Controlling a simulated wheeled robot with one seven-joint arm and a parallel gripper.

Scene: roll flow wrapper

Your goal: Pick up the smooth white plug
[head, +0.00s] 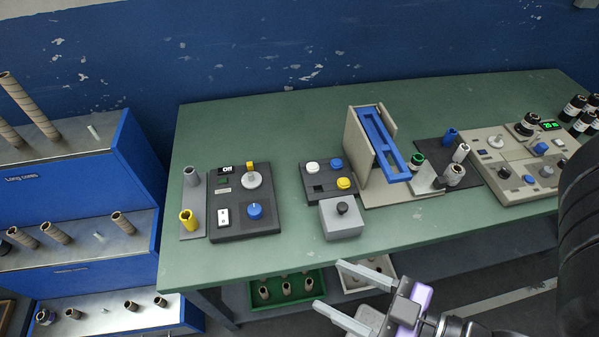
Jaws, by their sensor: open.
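I cannot tell for sure which thing is the smooth white plug. A small pale, smooth-looking peg (94,132) lies on the top shelf of the blue rack at the left, and a similar pale peg (99,237) is on the middle shelf. A white-topped roll (461,152) leans among parts at the right of the green table (270,125). My gripper (328,284) is at the bottom centre, in front of the table's front edge.
A black control panel (275,223), a button box (318,187), a grey box (343,222) and a beige stand with a blue frame (385,145) stand on the table. Brown tubes (55,233) sit on the rack. A green tray (306,296) is under the table. The table's back is clear.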

